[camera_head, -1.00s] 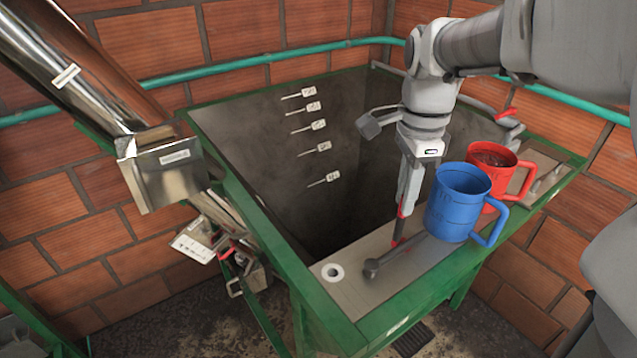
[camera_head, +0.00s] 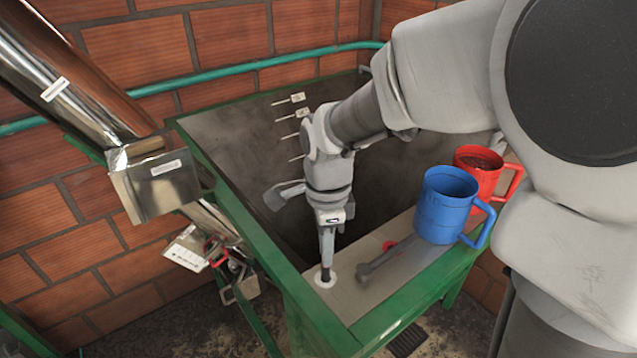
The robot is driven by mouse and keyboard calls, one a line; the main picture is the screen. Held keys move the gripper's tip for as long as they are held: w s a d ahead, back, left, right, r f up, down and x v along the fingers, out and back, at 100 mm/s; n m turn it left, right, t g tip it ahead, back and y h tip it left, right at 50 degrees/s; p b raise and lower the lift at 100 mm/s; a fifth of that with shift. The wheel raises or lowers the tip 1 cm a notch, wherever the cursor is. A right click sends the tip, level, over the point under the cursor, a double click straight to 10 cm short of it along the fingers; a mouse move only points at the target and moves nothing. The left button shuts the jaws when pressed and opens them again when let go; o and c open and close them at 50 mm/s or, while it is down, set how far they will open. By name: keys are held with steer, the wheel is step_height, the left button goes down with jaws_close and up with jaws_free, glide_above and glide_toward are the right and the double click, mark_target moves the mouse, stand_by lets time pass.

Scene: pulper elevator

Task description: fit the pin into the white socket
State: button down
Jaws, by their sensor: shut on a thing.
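The white socket (camera_head: 318,280) is a round white ring set in the grey ledge at the front left corner of the tank. My gripper (camera_head: 326,268) points down right over it, shut on what seems to be the pin. A small dark tip, likely the pin (camera_head: 326,276), shows below the fingers at the ring's opening. I cannot tell whether it is inside the hole or just above it. The fingers hide most of the pin and part of the ring.
A grey bar with a round end (camera_head: 364,272) lies on the ledge right of the socket, beside a small red thing (camera_head: 389,245). A blue mug (camera_head: 446,205) and a red mug (camera_head: 478,160) stand farther right. The green tank rim (camera_head: 320,312) runs along the front.

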steer(key=shift+f, duration=1)
steer(key=shift+f, duration=0.15)
steer(key=c, duration=0.8)
jaws_free()
